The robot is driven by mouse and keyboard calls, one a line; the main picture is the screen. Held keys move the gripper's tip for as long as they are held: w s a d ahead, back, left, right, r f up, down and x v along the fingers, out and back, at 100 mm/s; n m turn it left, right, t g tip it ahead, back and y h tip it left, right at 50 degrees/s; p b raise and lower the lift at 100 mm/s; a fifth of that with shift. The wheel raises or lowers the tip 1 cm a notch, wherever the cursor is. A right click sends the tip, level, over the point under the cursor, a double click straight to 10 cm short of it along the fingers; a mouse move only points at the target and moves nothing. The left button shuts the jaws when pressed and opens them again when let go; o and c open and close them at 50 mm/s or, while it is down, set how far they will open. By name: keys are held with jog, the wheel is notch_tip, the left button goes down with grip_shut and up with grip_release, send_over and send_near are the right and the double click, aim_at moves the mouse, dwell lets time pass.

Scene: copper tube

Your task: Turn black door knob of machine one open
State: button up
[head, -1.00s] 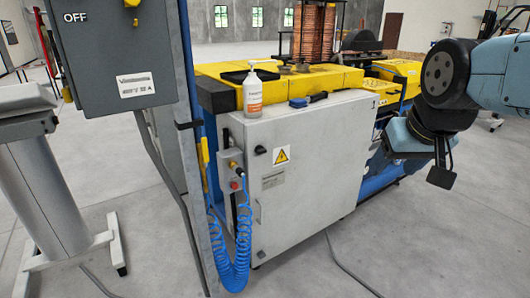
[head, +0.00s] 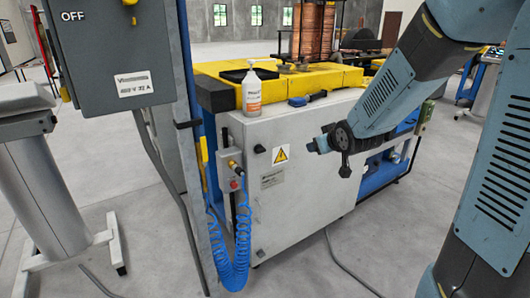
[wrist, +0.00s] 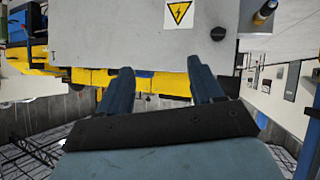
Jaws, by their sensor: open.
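The black door knob (head: 259,149) sits at the upper left of the light grey cabinet door (head: 300,210), just left of the yellow warning sign (head: 281,155). In the wrist view, which is upside down, the knob (wrist: 218,34) is near the top right, beside the warning sign (wrist: 179,11). My gripper (head: 318,146) is right of the knob and sign in the head view, apart from the knob. In the wrist view my gripper (wrist: 161,75) has its two fingers spread, with nothing between them.
A pump bottle (head: 252,94) and a blue-black tool (head: 308,98) stand on the cabinet top. A small control box (head: 231,178) with a coiled blue hose (head: 240,250) is left of the door. A grey post (head: 190,150) stands further left. The floor in front is open.

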jog(key=w+a+f+n+t+y, duration=0.1)
jog(key=w+a+f+y, duration=0.25)
jog(key=a+f, duration=0.2)
jog(key=t+y, duration=0.3)
jog(key=y, duration=0.1)
send_near(263, 151)
jog(key=shift+n, duration=0.3)
jog(key=x, duration=0.9)
jog(key=shift+w+a+r, duration=0.1)
jog(key=shift+a, duration=0.1)
jog(key=shift+c, duration=0.5)
jog(key=c, duration=0.9)
jog(key=shift+d, duration=0.15)
jog(key=shift+c, duration=0.3)
